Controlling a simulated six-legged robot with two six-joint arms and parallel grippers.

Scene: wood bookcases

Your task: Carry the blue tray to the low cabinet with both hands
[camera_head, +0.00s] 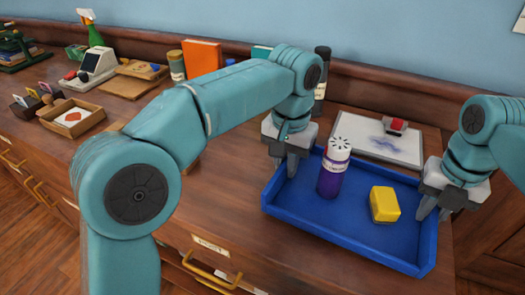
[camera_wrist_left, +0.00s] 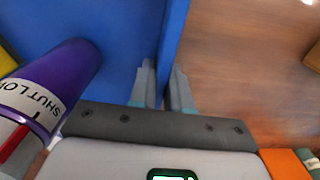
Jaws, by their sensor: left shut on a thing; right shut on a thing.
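The blue tray (camera_head: 315,222) is at the right of the head view, over or on the wooden cabinet top; I cannot tell whether it touches. A purple bottle with a white cap (camera_head: 334,168) stands upright in it, beside a yellow block (camera_head: 384,204). My left gripper (camera_head: 287,168) is shut on the tray's left wall. The left wrist view shows the fingers (camera_wrist_left: 162,88) either side of the tray wall (camera_wrist_left: 172,35), with the purple bottle (camera_wrist_left: 62,80) close by. My right gripper (camera_head: 434,210) is shut on the tray's right wall.
The wooden cabinet top (camera_head: 215,205) has drawers with brass handles (camera_head: 210,272) in front. Behind the tray are a white board (camera_head: 375,140) with a red-topped object and a dark bottle (camera_head: 321,75). A wooden box (camera_head: 72,118) and scale (camera_head: 97,65) stand left.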

